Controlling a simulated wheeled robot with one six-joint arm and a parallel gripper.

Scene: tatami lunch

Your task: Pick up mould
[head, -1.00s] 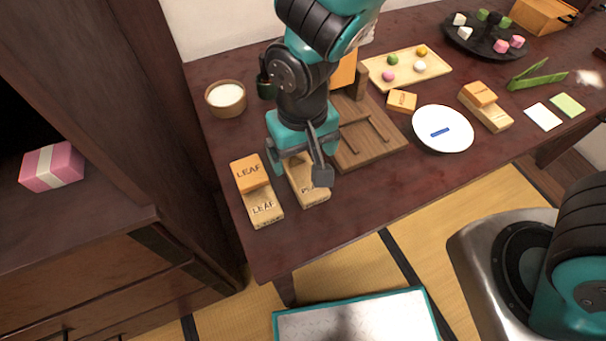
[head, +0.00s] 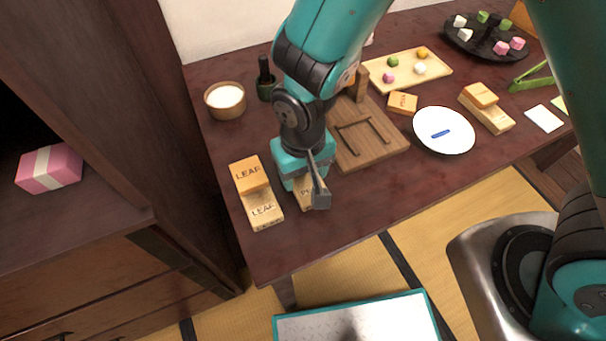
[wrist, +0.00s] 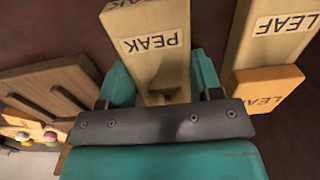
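A pale wooden mould (head: 304,197) marked PEAK lies near the table's front left, mostly hidden by my gripper in the head view. In the wrist view the PEAK mould (wrist: 155,35) runs between my fingers. My gripper (wrist: 162,85) is open and low over it, with one teal finger on each side. I cannot tell whether either finger touches it. To its left in the head view lies a pale LEAF mould (head: 264,212) with an orange LEAF piece (head: 248,174) on its far end.
A wooden board (head: 375,148) with raised strips lies just right of my gripper. An orange block (head: 403,103), a white plate (head: 444,130) and a sweets tray (head: 432,75) lie farther right. A bowl (head: 225,101) stands at back left. The table's front strip is clear.

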